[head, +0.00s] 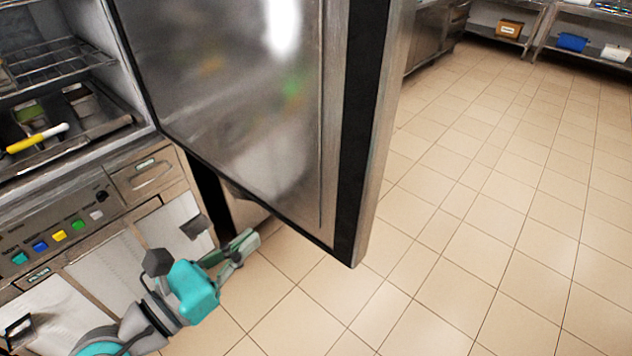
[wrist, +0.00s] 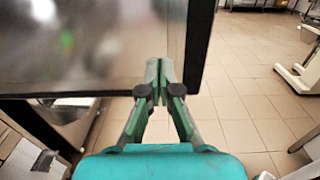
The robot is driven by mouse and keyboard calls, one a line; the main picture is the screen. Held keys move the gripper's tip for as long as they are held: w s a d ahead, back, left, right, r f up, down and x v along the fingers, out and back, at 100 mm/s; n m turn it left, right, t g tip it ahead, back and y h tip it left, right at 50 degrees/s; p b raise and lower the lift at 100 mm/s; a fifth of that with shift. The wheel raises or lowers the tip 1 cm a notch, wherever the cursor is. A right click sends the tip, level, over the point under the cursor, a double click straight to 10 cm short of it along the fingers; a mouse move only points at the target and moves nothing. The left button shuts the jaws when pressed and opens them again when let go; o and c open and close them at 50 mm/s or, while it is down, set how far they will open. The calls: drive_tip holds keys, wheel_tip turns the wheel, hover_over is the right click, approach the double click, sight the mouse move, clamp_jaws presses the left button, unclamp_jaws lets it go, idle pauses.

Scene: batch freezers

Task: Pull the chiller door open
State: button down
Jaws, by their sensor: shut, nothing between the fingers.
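The chiller door (head: 235,95) stands swung open, its inner panel facing the cabinet's left side and its dark seal and steel edge toward the floor at right. The open chiller interior (head: 110,85) shows at the left with wire shelves. My gripper (head: 250,240) is shut and empty, below the door's lower edge in the head view. In the wrist view my gripper (wrist: 158,72) shows its fingertips together, in front of the door's lower part (wrist: 75,45). I cannot tell whether the fingertips touch the door. The door's handle is not visible.
Coloured buttons (head: 60,236) and a drawer (head: 147,174) are on the cabinet front below the chiller. A yellow-handled tool (head: 30,140) lies inside. Tiled floor (head: 480,220) is clear to the right. Shelves with boxes (head: 572,41) stand far back.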

sight(316, 185)
drive_tip(key=x, duration=1.4)
drive_tip(key=shift+d, duration=0.1)
drive_tip(key=w+d+n+t+y, duration=0.1)
drive_tip(key=w+d, duration=1.1)
drive_tip(key=w, duration=0.3)
drive_tip(key=shift+n+t+y, duration=0.3)
drive_tip(key=shift+y, duration=0.1)
drive_tip(key=shift+s+d, duration=0.1)
